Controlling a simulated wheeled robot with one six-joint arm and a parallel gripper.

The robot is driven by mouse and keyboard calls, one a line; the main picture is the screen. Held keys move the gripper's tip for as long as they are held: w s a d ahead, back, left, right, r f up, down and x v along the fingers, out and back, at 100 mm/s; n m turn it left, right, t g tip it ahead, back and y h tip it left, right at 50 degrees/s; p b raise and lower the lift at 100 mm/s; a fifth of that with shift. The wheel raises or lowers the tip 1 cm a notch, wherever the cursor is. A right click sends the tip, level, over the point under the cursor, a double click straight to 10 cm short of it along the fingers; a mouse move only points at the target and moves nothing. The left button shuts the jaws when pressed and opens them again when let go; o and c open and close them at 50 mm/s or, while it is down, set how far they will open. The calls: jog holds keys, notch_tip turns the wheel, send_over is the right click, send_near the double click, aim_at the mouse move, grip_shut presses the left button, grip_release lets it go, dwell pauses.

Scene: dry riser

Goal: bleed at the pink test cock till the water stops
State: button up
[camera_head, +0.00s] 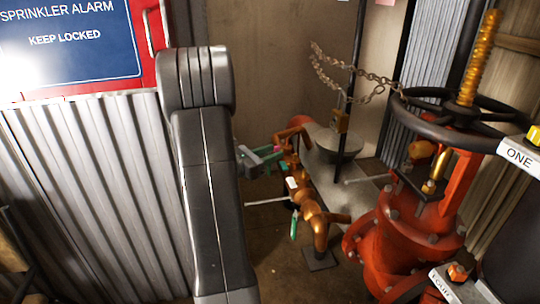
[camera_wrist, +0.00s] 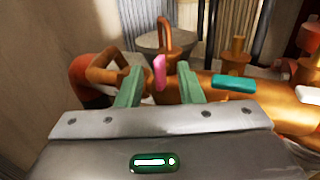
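The pink test cock handle (camera_wrist: 160,72) stands upright on the copper pipework in the wrist view. It shows between the two green fingers of my gripper (camera_wrist: 158,88), which are apart, with a gap on both sides of the handle. In the head view my gripper (camera_head: 262,158) is beside the pipework, and the pink part (camera_head: 276,149) is small there. No water shows in either view. The cock's outlet is hidden.
A teal handle (camera_wrist: 234,83) and a white handle (camera_wrist: 308,94) sit along the same pipe to the right. A red valve (camera_head: 410,235) with a black handwheel (camera_head: 460,118) stands at right. A chain (camera_head: 340,88) with a padlock (camera_head: 340,121) hangs behind. A grey bowl (camera_head: 335,141) is near the pipework.

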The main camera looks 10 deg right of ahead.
grip_shut()
jog(key=shift+f+b, duration=0.2)
jog(key=shift+b, duration=0.35)
jog(key=m+g+h+b, duration=0.1)
jog(key=m+b, duration=0.1)
jog(key=m, duration=0.3)
jog(key=m+g+h+b, duration=0.1)
jog(key=m+h+b, duration=0.1)
jog(key=m, duration=0.3)
jog(key=m+g+h+b, duration=0.1)
jog(key=m+h+b, duration=0.1)
jog(key=m, duration=0.3)
jog(key=shift+w+f+m, duration=0.15)
jog(key=shift+f+m, duration=0.15)
jog(key=shift+f, duration=0.05)
